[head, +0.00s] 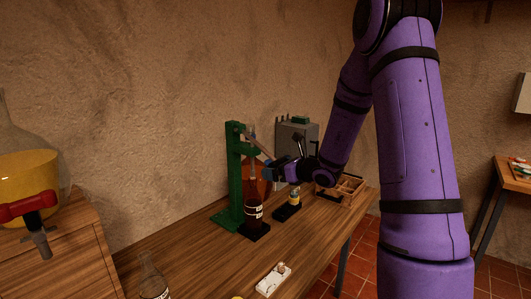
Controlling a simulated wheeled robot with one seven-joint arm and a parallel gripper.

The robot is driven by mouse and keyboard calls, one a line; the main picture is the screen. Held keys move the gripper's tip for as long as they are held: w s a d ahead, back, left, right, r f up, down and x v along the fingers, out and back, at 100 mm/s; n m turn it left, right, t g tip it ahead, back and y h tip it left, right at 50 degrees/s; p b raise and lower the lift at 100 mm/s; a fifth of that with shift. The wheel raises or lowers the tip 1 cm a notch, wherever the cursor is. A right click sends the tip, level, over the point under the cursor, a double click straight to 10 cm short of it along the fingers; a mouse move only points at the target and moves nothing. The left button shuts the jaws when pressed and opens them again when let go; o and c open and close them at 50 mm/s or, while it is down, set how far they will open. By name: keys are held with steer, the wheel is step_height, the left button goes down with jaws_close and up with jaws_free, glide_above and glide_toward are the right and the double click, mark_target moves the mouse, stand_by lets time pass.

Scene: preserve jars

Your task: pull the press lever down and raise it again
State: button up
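The green press (234,172) stands on the wooden table, with a dark bottle (253,200) upright at its front. A pale press lever (259,147) slants down to the right from near the top of the press. Its lower end meets my gripper (270,171) or passes behind it. My gripper is dark and small here, just right of the bottle's upper part. I cannot tell whether its fingers are closed around the lever. An orange-brown round shape behind the bottle is partly hidden.
A grey box (297,137) stands behind my gripper. A small dark stand (288,211) with a yellowish item and a wooden divided crate (347,188) are to the right. A white block (273,280) and clear bottle (152,278) are at the front. A large jar (28,175) with a red tap is left.

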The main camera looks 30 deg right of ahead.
steer(key=v, duration=0.6)
steer(key=shift+s, duration=0.3)
steer(key=shift+r, duration=0.1)
stand_by(0.3)
steer(key=s+a+r+n+g+y, duration=0.2)
steer(key=s+a+r+n+g, duration=0.2)
steer(key=s+a+n, duration=0.35)
steer(key=s+a+r+n+g+y, duration=0.2)
steer(key=s+a+r+n+g, duration=0.25)
steer(key=a+n, duration=0.55)
steer(key=s+r+n+h, duration=0.2)
steer(key=s+n+h, duration=0.2)
steer(key=s+n, duration=0.3)
steer(key=s+r+n+h, duration=0.2)
steer(key=s+n+h, duration=0.3)
steer(key=s, duration=0.5)
steer(key=shift+s+d+r+n+g, duration=0.15)
steer(key=shift+d+r+n+g, duration=0.2)
steer(key=shift+n, duration=0.9)
steer(key=shift+a, duration=0.1)
